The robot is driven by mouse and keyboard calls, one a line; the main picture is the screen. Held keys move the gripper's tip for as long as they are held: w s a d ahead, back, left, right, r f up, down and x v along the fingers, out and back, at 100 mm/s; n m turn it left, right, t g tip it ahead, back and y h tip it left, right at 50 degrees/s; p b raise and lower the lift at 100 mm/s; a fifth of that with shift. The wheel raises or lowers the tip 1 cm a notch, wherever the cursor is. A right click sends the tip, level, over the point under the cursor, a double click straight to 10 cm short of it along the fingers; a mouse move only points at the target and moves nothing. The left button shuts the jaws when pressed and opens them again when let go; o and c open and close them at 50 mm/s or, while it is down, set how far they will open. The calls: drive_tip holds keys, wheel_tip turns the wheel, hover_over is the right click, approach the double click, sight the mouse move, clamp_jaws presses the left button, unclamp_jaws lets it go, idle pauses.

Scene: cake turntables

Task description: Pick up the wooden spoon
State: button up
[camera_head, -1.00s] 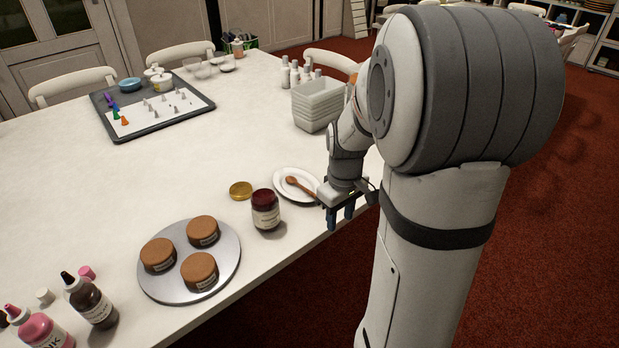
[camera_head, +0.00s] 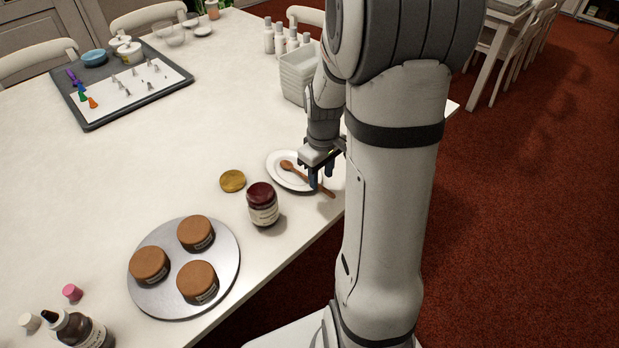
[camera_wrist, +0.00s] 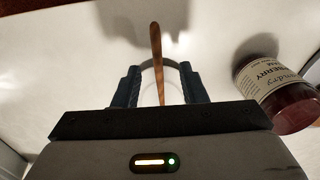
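The wooden spoon (camera_head: 289,166) lies on a small white plate (camera_head: 276,178), with its bowl on the plate and its handle reaching past the rim towards the table edge. My gripper (camera_head: 320,175) points down over the right side of the plate, at the spoon's handle. In the wrist view the handle (camera_wrist: 156,50) runs up between the two blue fingers of my gripper (camera_wrist: 159,85), with a gap on each side. The fingers are open. The gripper body hides the spoon's bowl there. I cannot tell the exact height of the fingertips above the handle.
A jam jar (camera_head: 263,205) stands left of the plate and shows close on the right in the wrist view (camera_wrist: 285,95). A gold lid (camera_head: 232,181), a round board (camera_head: 170,300) with three brown cakes, and stacked containers (camera_head: 294,82) are nearby. The table edge is close.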

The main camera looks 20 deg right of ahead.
sight(322, 187)
wheel_tip(322, 187, down, 4)
drive_tip(key=shift+d, duration=0.15)
drive_tip(key=shift+c, duration=0.5)
clamp_jaws()
